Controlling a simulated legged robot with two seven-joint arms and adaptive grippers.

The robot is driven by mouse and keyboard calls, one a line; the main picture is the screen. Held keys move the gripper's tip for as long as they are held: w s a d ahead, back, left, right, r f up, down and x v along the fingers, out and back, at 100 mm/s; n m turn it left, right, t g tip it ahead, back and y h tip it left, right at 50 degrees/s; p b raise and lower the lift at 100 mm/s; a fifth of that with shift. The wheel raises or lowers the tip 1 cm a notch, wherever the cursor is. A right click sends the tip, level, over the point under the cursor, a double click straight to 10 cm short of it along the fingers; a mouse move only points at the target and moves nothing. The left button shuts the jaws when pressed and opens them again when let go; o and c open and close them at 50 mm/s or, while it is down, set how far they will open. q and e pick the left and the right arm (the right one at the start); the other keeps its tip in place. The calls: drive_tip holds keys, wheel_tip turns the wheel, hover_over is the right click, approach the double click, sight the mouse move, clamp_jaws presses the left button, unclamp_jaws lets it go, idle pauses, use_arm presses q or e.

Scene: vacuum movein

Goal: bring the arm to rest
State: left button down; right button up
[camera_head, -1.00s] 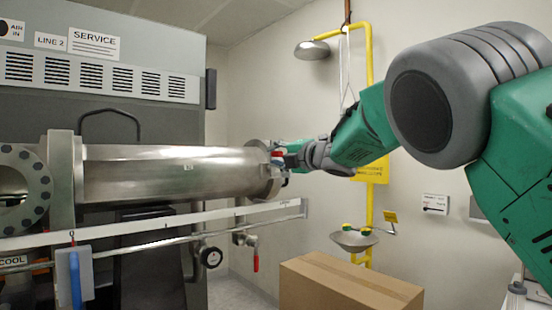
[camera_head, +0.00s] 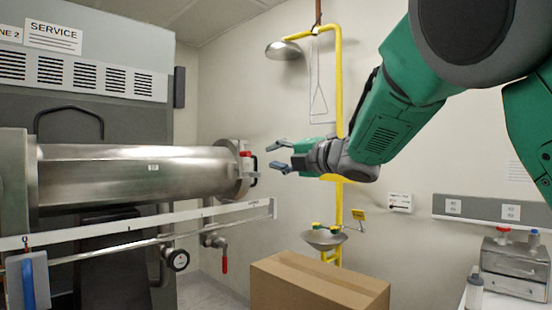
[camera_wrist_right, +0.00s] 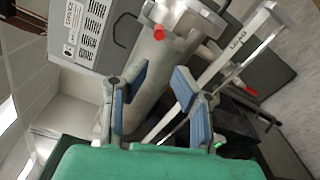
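My right arm, green with grey joints (camera_head: 390,110), comes in from the upper right in the head view. Its right gripper (camera_head: 273,156) points left, with its two fingers apart and nothing between them. In the wrist view the gripper (camera_wrist_right: 160,86) also shows two spread blue-padded fingers with nothing held. The steel tube (camera_head: 130,172) lies level at the left, its end flange (camera_head: 240,185) left of my fingertips with a visible gap in the picture. A red-and-white fitting (camera_head: 247,163) sits on that flange; its red part (camera_wrist_right: 159,33) shows in the wrist view. My left gripper is not in view.
A white rail (camera_head: 130,226) and valve pipes run below the tube. A cardboard box (camera_head: 318,284) stands below my arm. A yellow shower pole (camera_head: 339,85) with an eyewash basin (camera_head: 325,238) stands behind. A bench with equipment (camera_head: 515,268) is at lower right.

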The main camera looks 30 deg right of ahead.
idle(0.3)
wheel_tip(320, 180, down, 36)
drive_tip(key=s+m+g+h+b, duration=0.2)
drive_tip(key=m+g+h+b, duration=0.15)
drive_tip(key=m, duration=0.65)
drive_tip(key=s+f+m+g+h+b, duration=0.1)
drive_tip(key=s+f+m+g, duration=0.1)
drive_tip(key=s+f, duration=0.35)
drive_tip(key=s+f+m+g+b, duration=0.1)
drive_tip(key=s+f+m+b, duration=0.15)
drive_tip(key=f, duration=0.65)
drive_tip(key=s+f+m+g+h, duration=0.15)
drive_tip(key=s+f, duration=0.25)
drive_tip(key=f, duration=0.4)
drive_tip(key=s+a+f+m+g+b, duration=0.1)
drive_tip(key=s+f+m+g, duration=0.1)
drive_tip(key=s+f, duration=0.4)
drive_tip(key=s+f+m+g+b, duration=0.2)
drive_tip(key=s+f, duration=0.4)
drive_tip(key=s, duration=0.8)
drive_tip(key=s+a+f+m+g+b, duration=0.1)
drive_tip(key=s+f+m+g, duration=0.3)
drive_tip(key=s+f, duration=0.3)
drive_tip(key=s, duration=0.4)
drive_tip(key=shift+a+m+b, duration=0.3)
drive_tip(key=shift+m+b, duration=0.05)
drive_tip(key=shift+m, duration=0.05)
